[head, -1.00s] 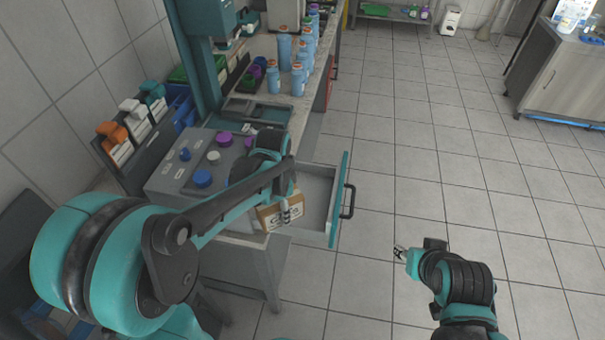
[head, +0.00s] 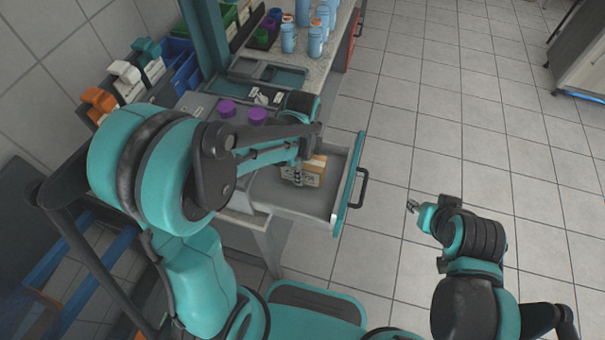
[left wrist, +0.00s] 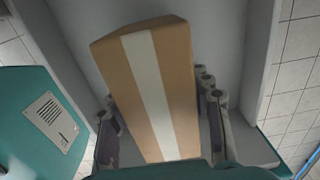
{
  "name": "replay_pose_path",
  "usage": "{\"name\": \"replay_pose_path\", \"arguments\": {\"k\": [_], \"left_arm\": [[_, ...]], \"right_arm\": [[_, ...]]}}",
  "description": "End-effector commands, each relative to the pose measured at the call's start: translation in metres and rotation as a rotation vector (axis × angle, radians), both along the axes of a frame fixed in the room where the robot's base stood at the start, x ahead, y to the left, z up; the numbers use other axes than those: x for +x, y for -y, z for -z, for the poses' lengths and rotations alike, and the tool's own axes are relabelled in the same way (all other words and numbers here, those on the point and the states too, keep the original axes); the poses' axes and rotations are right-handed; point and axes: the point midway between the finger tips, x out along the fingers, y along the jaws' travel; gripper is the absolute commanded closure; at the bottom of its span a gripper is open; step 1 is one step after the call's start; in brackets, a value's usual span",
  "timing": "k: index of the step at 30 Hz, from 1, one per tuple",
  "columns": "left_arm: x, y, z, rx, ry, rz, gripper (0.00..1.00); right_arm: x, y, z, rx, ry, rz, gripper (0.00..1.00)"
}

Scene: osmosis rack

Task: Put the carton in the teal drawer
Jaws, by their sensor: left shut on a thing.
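The carton (head: 306,171) is a small brown box with a pale tape strip and dark print on its side. My left gripper (head: 298,172) is shut on it and holds it over the open drawer. The left wrist view shows the carton (left wrist: 152,85) between the two fingers (left wrist: 160,125), with the drawer's grey inside behind it. The drawer (head: 349,186) has a teal front and a dark handle and is pulled out. I cannot tell whether the carton touches the drawer floor. My right gripper (head: 412,206) is over the floor at the right, empty; its fingers are too small to judge.
A grey bench with purple-capped items (head: 257,115) stands behind the drawer. Blue bottles (head: 288,36) stand on the counter further back. Orange, white and teal-topped boxes (head: 99,100) line the wall at left.

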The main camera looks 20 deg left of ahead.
Motion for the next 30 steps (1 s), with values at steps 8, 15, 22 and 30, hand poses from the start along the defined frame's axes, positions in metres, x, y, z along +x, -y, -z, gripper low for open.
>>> {"name": "replay_pose_path", "arguments": {"k": [8,15,22,30], "left_arm": [[0.0,0.0,0.026,0.0,0.0,-0.001,0.86],[0.0,0.0,0.029,0.0,0.0,-0.001,0.86],[0.0,0.0,0.028,0.0,0.0,-0.001,0.3],[0.0,0.0,0.024,0.0,0.0,-0.001,0.3]], "right_arm": [[0.0,0.0,0.01,0.0,0.0,0.0,0.6],[0.0,0.0,0.013,0.0,0.0,0.0,0.6],[0.0,0.0,0.013,0.0,0.0,0.0,0.6],[0.0,0.0,0.009,0.0,0.0,0.0,0.6]]}}
